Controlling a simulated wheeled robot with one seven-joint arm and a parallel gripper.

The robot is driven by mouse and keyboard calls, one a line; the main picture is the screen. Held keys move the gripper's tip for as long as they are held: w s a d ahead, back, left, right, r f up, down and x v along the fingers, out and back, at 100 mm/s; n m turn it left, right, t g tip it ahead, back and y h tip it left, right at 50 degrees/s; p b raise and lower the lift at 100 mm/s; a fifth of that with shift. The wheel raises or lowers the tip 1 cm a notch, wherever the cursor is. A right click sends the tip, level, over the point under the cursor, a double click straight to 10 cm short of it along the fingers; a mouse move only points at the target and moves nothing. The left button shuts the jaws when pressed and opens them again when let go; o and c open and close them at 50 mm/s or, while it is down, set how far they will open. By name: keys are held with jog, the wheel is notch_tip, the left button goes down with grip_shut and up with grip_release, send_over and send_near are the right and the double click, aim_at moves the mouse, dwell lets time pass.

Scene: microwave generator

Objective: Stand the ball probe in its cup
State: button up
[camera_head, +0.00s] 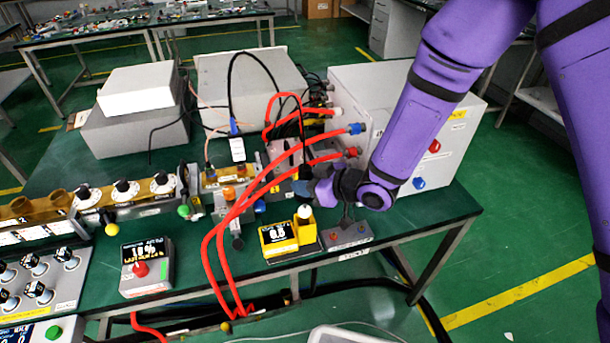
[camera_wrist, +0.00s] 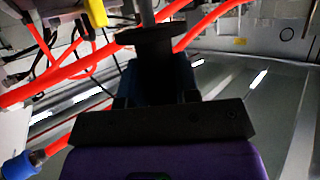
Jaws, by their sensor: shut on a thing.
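The ball probe shows in the head view as a white ball (camera_head: 305,212) below my gripper (camera_head: 308,187). In the wrist view my gripper (camera_wrist: 155,75) is shut on the probe's grey shaft (camera_wrist: 148,14), next to a dark flange. The yellow cup (camera_head: 304,233) stands at the right side of a yellow meter (camera_head: 278,239) with a lit display, near the bench's front edge. The ball appears right at or just above the cup's top; I cannot tell whether it touches or sits inside. The ball is hidden in the wrist view.
Red cables (camera_head: 215,240) loop from the large grey cabinet (camera_head: 465,125) past the meter's left side. A small grey box (camera_head: 345,237) stands close right of the cup. A display box with a red knob (camera_head: 141,269) is at the left. Bare green bench (camera_head: 440,208) lies to the right.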

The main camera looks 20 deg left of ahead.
aim_at(306, 207)
jog(key=shift+f, duration=4)
jog(key=o, duration=1)
jog(key=shift+o, duration=0.2)
jog(key=shift+d, duration=0.1)
